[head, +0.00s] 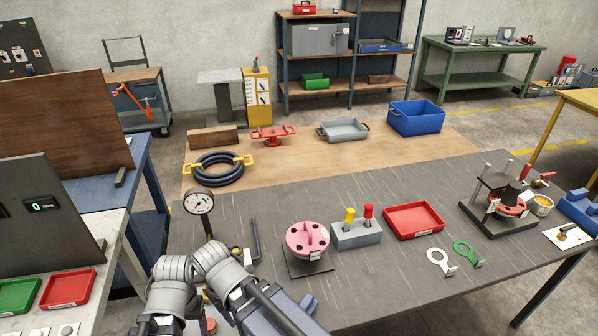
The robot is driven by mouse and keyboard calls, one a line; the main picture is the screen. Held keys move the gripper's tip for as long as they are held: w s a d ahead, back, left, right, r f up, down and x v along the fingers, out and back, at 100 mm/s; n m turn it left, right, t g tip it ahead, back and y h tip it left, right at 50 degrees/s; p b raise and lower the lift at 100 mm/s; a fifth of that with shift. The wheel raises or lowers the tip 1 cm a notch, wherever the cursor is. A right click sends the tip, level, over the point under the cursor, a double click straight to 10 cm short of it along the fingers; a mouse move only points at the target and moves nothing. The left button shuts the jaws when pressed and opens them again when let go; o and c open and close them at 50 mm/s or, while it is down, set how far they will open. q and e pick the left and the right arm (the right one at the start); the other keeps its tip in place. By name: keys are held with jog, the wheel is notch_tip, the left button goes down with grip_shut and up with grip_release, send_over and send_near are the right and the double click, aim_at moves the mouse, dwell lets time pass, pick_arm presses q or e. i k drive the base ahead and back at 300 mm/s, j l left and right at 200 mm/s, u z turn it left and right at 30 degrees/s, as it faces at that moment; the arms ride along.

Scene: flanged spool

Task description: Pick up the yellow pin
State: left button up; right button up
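The yellow pin (349,215) stands upright in a grey block (357,236) on the dark table. A red pin (368,211) stands in the same block, just right of the yellow one. The lower shafts of both pins are hidden in the block. My grey arm links fill the lower left of the head view, left of the block and well apart from the pins. I can make out no gripper fingers of either arm.
A pink flanged spool (307,240) stands close left of the block, and a red tray (413,220) lies close right. A dial gauge (199,204) and a black hex key (255,240) are near my arms. Bare table (385,285) lies in front of the block.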

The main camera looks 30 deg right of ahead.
aim_at(349, 215)
jog(key=z, duration=1.3)
